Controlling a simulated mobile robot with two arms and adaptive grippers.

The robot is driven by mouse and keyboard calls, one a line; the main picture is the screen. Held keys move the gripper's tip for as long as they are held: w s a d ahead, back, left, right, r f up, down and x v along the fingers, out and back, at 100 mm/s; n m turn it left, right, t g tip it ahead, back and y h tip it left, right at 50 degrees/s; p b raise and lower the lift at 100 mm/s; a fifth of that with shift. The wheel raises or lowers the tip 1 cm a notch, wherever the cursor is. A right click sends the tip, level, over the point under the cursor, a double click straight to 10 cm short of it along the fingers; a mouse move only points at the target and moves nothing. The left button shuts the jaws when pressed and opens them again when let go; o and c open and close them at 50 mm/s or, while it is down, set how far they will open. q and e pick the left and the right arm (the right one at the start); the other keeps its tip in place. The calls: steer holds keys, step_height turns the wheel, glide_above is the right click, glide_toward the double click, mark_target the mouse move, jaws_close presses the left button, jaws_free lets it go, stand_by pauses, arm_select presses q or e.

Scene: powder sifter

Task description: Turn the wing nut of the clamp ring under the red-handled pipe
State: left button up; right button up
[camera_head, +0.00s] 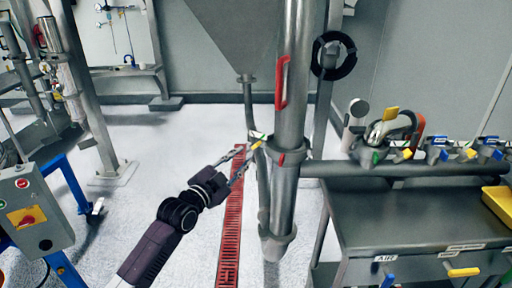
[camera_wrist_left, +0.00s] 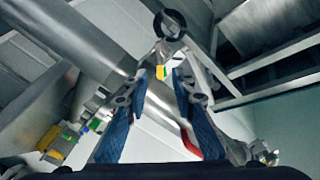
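The steel pipe (camera_head: 291,120) stands upright with a red handle (camera_head: 282,82) on it. Below the handle, a clamp ring (camera_head: 272,152) goes around the pipe. A small pale and green piece (camera_head: 257,135), perhaps the wing nut, sticks out at its left side. My left gripper (camera_head: 249,149) is just left of the ring, fingers apart. In the left wrist view, the open fingers (camera_wrist_left: 160,76) frame a small yellow-green piece (camera_wrist_left: 162,72), with the pipe behind; contact cannot be told. The red handle (camera_wrist_left: 190,141) shows lower right there. My right gripper is not in view.
A steel bench (camera_head: 410,215) with pipework and coloured valve handles stands at the right. A grey control box (camera_head: 33,210) on a blue frame is at the left. A red floor grate (camera_head: 230,235) runs below my left arm.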

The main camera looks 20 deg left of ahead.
mark_target(252, 149)
arm_select(q)
steer(key=shift+p+x, duration=0.35)
steer(key=shift+x, duration=3.05)
jaws_close()
